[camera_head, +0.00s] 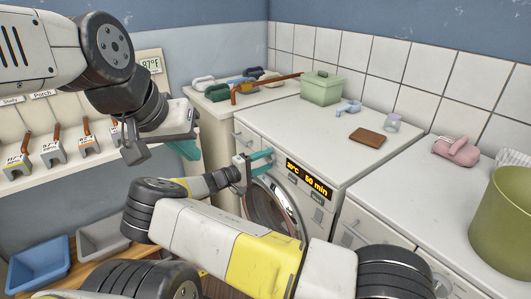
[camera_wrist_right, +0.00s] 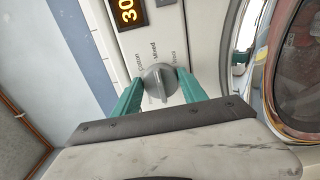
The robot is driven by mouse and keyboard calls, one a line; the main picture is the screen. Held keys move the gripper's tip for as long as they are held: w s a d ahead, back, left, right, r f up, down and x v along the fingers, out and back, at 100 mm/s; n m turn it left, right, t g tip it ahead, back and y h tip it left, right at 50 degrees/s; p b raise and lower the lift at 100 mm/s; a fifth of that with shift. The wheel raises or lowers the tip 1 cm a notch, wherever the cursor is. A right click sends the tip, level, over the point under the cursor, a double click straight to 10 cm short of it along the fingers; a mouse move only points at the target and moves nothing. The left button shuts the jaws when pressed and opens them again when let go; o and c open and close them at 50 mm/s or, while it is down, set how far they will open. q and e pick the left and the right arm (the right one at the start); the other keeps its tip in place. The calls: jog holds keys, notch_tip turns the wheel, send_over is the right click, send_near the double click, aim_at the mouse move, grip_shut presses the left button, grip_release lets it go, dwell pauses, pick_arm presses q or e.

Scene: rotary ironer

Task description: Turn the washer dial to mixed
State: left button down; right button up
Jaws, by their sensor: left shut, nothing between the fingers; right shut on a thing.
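The grey washer dial (camera_wrist_right: 160,82) sits on the white panel in the right wrist view, with printed labels beside it, one reading "Mixed". My right gripper (camera_wrist_right: 159,88) has its teal fingers on either side of the dial and is shut on it. I cannot clearly tell which label the dial's mark points to. In the head view, the right gripper (camera_head: 264,161) is at the left part of the front of the washer (camera_head: 318,151), and the dial is hidden there. My left gripper (camera_head: 184,149) is shut and empty, left of the washer and apart from it.
A lit display (camera_head: 308,179) and the round door (camera_head: 270,211) are on the washer front. A green box (camera_head: 321,88), blue item (camera_head: 348,107) and brown slab (camera_head: 367,136) lie on top. An olive bin (camera_head: 505,225) stands right. Blue (camera_head: 38,265) and grey (camera_head: 102,238) bins are lower left.

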jog(key=shift+f, duration=0.1)
dwell(0.4)
jog(key=o, duration=1.3)
jog(key=shift+o, duration=0.2)
